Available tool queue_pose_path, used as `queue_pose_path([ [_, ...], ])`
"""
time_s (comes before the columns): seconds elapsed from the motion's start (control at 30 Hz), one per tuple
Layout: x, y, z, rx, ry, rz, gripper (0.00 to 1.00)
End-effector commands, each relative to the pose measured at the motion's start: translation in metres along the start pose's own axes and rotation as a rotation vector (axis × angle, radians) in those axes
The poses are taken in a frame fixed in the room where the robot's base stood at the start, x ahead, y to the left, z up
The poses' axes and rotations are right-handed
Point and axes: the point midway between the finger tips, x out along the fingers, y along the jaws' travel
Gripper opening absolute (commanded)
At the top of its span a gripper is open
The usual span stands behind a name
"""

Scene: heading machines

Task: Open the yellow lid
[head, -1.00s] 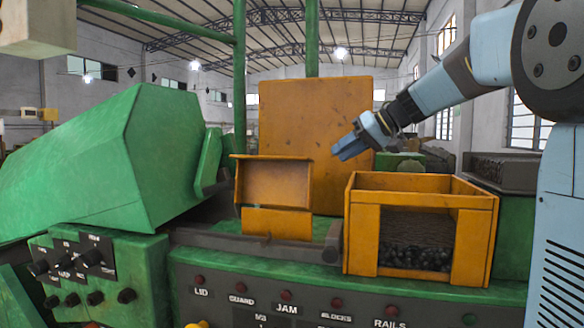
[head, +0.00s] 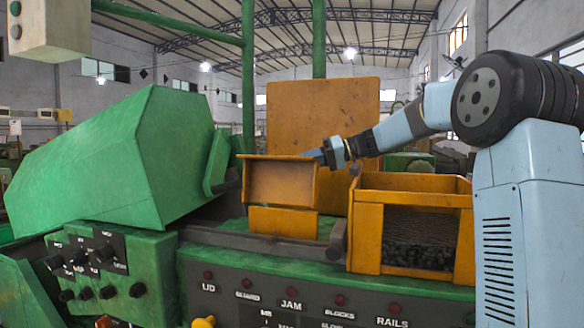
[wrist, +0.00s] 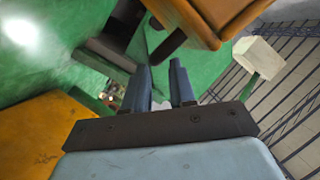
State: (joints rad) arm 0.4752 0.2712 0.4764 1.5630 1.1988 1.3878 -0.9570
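The yellow lid, which looks like the orange-yellow panel with raised edges (head: 280,183), stands upright in the middle of the machine in the head view. My gripper (head: 314,154) is at its top right corner, coming from the right. In the wrist view the two blue fingers of my gripper (wrist: 160,68) are apart with nothing between them. An orange-yellow part with a rounded edge (wrist: 205,20), probably the lid, is above and right of the fingertips there. I cannot tell whether a finger touches it.
A tall orange plate (head: 350,115) stands behind the lid. An open orange bin (head: 366,238) with dark pieces is at right. A large green housing (head: 120,165) is at left. A green panel with labelled buttons (head: 350,285) runs along the front.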

Motion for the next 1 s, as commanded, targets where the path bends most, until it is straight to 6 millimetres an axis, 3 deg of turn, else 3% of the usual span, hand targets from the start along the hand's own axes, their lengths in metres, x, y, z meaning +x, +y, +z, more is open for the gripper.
queue_pose_path([
  [0.2, 0.025, 0.004, 0.004, 0.007, 0.001, 0.001, 0.25],
  [0.63, 0.029, 0.004, 0.004, 0.007, 0.007, 0.008, 0.25],
  [0.9, 0.028, 0.004, 0.003, 0.007, 0.008, 0.009, 0.00],
  [1.0, 0.028, 0.004, 0.003, 0.007, 0.008, 0.009, 0.00],
])
